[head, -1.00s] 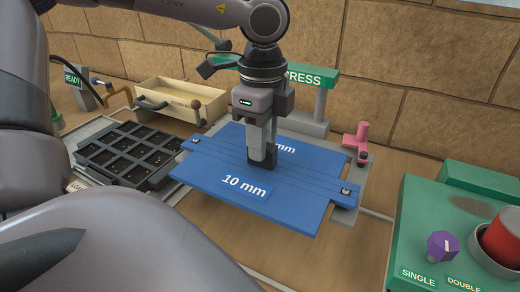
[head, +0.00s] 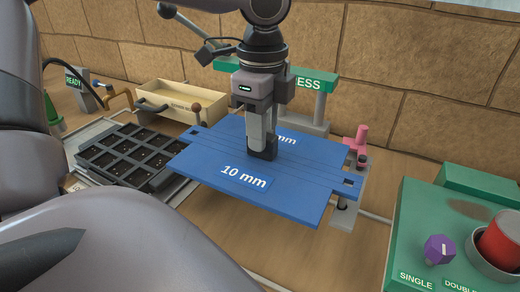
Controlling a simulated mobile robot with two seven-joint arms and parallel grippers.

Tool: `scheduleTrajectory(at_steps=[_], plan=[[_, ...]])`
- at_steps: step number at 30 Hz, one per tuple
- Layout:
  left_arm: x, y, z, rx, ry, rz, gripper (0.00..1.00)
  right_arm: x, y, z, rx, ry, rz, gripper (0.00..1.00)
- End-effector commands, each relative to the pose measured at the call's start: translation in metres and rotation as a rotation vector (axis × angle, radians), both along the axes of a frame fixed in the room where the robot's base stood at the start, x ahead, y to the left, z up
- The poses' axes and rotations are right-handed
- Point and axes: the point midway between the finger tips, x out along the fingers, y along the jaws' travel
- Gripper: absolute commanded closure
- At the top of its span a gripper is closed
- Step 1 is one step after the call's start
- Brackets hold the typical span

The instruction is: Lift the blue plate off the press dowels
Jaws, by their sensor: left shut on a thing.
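The blue plate (head: 215,165) marked "10 mm" hangs level above the press base (head: 345,215) in the middle of the head view. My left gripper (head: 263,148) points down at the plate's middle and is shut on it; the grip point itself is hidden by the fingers. The hole in the plate's right tab is empty and dark. A press dowel (head: 343,204) stands below that tab, clear of the plate. The left dowel is hidden. My right gripper is not in view.
A black compartment tray (head: 130,157) lies left of the plate, with a wooden bin (head: 183,98) behind it. The green PRESS sign (head: 315,80) and a pink lever (head: 357,140) stand behind. A green control box (head: 420,225) with a purple knob (head: 439,249) is at right.

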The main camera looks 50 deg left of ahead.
Motion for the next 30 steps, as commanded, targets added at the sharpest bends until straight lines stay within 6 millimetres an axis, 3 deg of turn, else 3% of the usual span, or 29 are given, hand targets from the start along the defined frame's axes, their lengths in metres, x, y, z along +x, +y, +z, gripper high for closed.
scheduleTrajectory(at_steps=[11, 24, 30], plan=[[0.000, 0.000, 0.003, 0.001, -0.002, 0.000, 1.00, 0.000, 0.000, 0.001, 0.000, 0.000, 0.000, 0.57], [0.001, 0.000, 0.028, 0.001, -0.004, 0.001, 1.00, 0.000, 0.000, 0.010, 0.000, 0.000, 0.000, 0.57], [0.000, 0.000, 0.031, 0.001, -0.002, -0.001, 1.00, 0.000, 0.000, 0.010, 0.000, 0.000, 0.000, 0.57]])
